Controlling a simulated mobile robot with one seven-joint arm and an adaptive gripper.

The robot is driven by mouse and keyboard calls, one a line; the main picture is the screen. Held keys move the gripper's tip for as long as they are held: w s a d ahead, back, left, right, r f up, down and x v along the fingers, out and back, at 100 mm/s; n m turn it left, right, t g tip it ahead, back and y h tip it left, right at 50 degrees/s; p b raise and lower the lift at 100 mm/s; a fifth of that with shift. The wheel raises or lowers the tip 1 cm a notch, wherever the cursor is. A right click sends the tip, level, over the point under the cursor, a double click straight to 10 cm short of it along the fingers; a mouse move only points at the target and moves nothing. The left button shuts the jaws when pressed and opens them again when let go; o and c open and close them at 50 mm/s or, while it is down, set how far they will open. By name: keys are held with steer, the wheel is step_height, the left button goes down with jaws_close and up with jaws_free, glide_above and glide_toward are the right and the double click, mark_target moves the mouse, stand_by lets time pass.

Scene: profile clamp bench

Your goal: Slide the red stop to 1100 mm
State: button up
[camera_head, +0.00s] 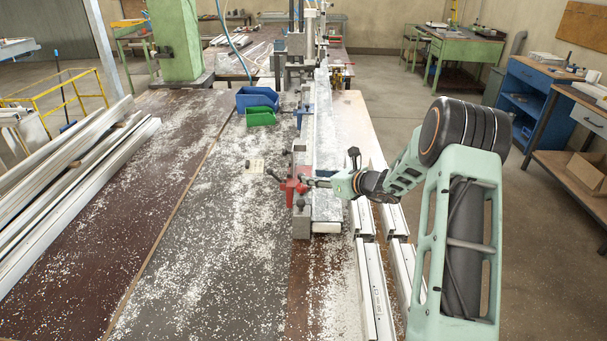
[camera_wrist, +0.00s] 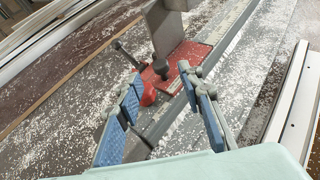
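The red stop (camera_head: 292,187) sits on the long rail (camera_head: 306,140) at its near end, in the middle of the head view. In the wrist view the red stop (camera_wrist: 188,56) lies just beyond my fingertips, with a black knob (camera_wrist: 160,68) on it and a dark-tipped lever (camera_wrist: 127,55) pointing left. My gripper (camera_head: 318,183) reaches the stop from the right. In the wrist view my gripper (camera_wrist: 161,80) has its two blue-padded fingers spread apart, with nothing clamped between them. The knob appears between the tips; contact cannot be told. Scale figures on the rail are not readable.
A grey upright block (camera_wrist: 165,30) stands by the stop. White profiles (camera_head: 372,290) lie right of the rail, and more profiles (camera_head: 70,160) lie at the left. A blue bin (camera_head: 257,98) and a green bin (camera_head: 260,116) stand left of the rail. Pale chips cover the bench.

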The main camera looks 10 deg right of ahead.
mark_target(303, 175)
steer(key=p+x, duration=0.1)
steer(key=x, duration=0.5)
jaws_close()
stand_by(0.3)
